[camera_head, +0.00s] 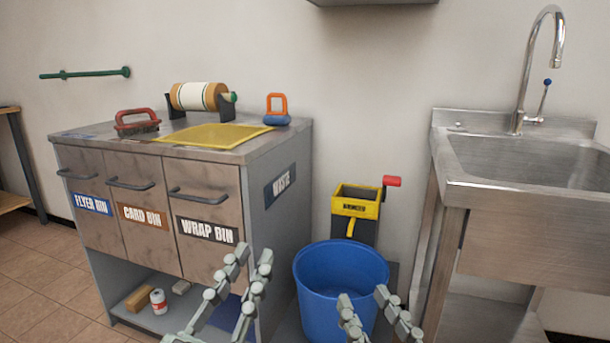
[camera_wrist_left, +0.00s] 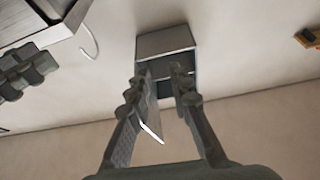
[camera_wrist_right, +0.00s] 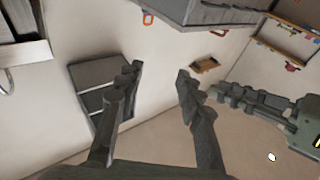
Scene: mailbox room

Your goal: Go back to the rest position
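My left gripper (camera_head: 252,254) is raised in front of the bin cabinet (camera_head: 276,222), at its lower right in the head view. Most of both arms is out of the head view.
A metal sink (camera_head: 530,215) stands at the right. A yellow mop wringer (camera_head: 357,203) is behind the bucket. On the cabinet top are a yellow tray (camera_head: 215,135), a paper roll (camera_head: 195,96), a red-handled brush (camera_head: 137,122) and an orange-handled tool (camera_head: 277,110).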

